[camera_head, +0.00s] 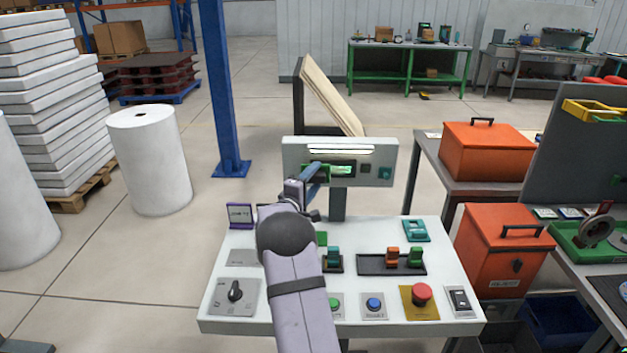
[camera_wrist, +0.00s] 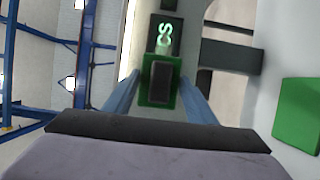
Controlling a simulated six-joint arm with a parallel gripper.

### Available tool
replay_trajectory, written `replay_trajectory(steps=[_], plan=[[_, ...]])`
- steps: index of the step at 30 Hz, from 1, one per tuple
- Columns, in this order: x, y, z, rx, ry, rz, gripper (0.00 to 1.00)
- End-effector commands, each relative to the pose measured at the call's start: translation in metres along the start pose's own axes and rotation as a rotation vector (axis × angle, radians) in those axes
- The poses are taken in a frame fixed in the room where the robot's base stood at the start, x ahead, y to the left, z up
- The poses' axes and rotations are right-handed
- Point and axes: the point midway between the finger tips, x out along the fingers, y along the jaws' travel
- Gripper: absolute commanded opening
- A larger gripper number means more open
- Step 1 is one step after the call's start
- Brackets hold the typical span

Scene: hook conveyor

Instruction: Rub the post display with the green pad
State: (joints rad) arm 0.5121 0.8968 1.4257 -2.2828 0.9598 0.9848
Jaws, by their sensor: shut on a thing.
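The post display (camera_head: 343,169) is a dark screen with glowing green characters on a pale grey box, held up by a grey post. It also shows in the wrist view (camera_wrist: 167,38). The green pad (camera_wrist: 145,97) has a dark block-shaped grip and lies between the two blue fingers of my gripper (camera_wrist: 159,85). In the head view my gripper (camera_head: 316,174) reaches up to the left part of the display box. The pad is in front of the screen's lower part in the wrist view and hides some of it. I cannot tell whether pad and screen touch.
Below is a sloped white console (camera_head: 230,300) with a red emergency button (camera_head: 421,294), a blue button (camera_head: 374,304), a black rotary knob (camera_head: 235,290) and a small purple-framed sign (camera_head: 240,214). Orange boxes (camera_head: 488,150) stand on the right. A blue column (camera_head: 221,90) rises behind left.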

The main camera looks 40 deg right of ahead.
Motion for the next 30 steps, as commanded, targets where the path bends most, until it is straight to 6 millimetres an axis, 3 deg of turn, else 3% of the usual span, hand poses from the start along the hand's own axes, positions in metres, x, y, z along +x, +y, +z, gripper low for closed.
replay_trajectory(steps=[30], plan=[[0.015,-0.001,-0.006,0.001,-0.001,0.0,0.33]])
